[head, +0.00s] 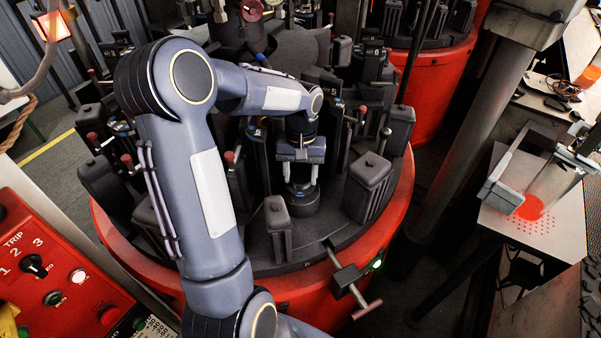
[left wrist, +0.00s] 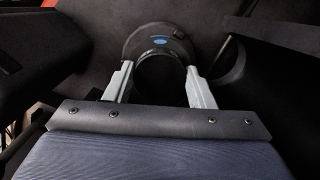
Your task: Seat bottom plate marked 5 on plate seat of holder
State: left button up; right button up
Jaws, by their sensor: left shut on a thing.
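My left gripper (head: 300,184) points down over the round table of the rotary machine, and its fingers are shut on a dark round plate (head: 302,204). The left wrist view shows the same gripper (left wrist: 160,88), with a grey finger on each side of the dark round part (left wrist: 138,42). That part carries a blue oval mark, but I cannot read a number on it. The plate is low, close to the table among the black holders; I cannot tell whether it touches a seat. Its underside and the seat are hidden. My right gripper is not in view.
The red-rimmed round table (head: 398,205) carries several upright black blocks, one (head: 368,188) right of the gripper and one (head: 277,226) in front. A T-handled clamp (head: 345,279) sits on the front rim. A red control panel (head: 50,265) stands at left, a perforated platform (head: 555,235) at right.

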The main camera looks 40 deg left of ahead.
aim_at(301, 174)
pick_arm(q)
jog(key=shift+f+b, duration=0.55)
jog(key=shift+f, duration=0.15)
dwell(0.5)
jog(key=o, duration=1.2)
jog(key=shift+o, duration=0.2)
jog(key=r, duration=0.7)
jog(key=shift+w+a+r, duration=0.25)
jog(key=shift+w+r, duration=0.15)
